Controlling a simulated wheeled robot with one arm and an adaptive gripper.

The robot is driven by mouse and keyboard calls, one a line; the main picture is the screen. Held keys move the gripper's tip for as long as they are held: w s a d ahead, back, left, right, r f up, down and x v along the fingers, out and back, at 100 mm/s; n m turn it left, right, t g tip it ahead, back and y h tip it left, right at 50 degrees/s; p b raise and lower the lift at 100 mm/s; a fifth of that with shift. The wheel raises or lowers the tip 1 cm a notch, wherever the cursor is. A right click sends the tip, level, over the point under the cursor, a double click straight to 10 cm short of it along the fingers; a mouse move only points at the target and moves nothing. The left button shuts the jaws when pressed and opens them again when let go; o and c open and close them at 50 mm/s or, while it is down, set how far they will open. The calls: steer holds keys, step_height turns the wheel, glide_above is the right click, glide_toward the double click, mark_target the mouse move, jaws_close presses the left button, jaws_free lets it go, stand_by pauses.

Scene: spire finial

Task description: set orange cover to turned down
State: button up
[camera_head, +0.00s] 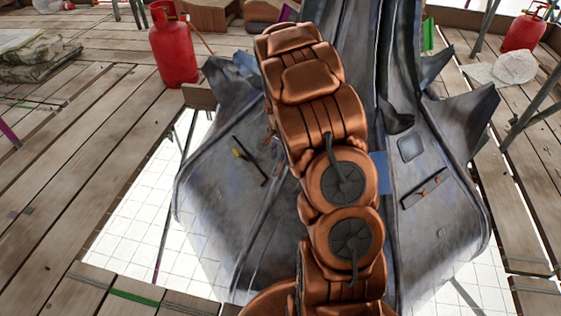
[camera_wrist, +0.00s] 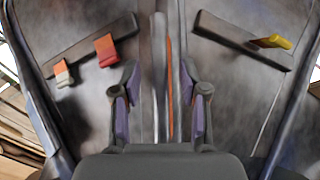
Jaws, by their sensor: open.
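In the wrist view, a dark bar (camera_wrist: 85,48) on the left grey panel carries two small covers. One is a red-orange cover (camera_wrist: 105,50); the other is a smaller orange cover with a pale lower end (camera_wrist: 63,74). I cannot tell for sure which is the orange cover. Both hang out from the bar's lower side. In the head view the bar (camera_head: 425,189) is on the right panel, with small orange spots. My gripper (camera_wrist: 162,106) is open and empty, with purple-padded fingers, facing the central ridge to the right of both covers. My arm hides it in the head view.
A second dark bar (camera_wrist: 240,42) carries a yellow cover (camera_wrist: 270,42). An orange strip (camera_wrist: 170,90) runs along the central ridge. Grey fins (camera_head: 470,115) jut out from the spire. Red gas cylinders (camera_head: 174,50) stand on the plank floor (camera_head: 75,150), with an opening around the spire.

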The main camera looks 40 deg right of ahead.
steer(key=shift+f, duration=0.95)
jaws_close()
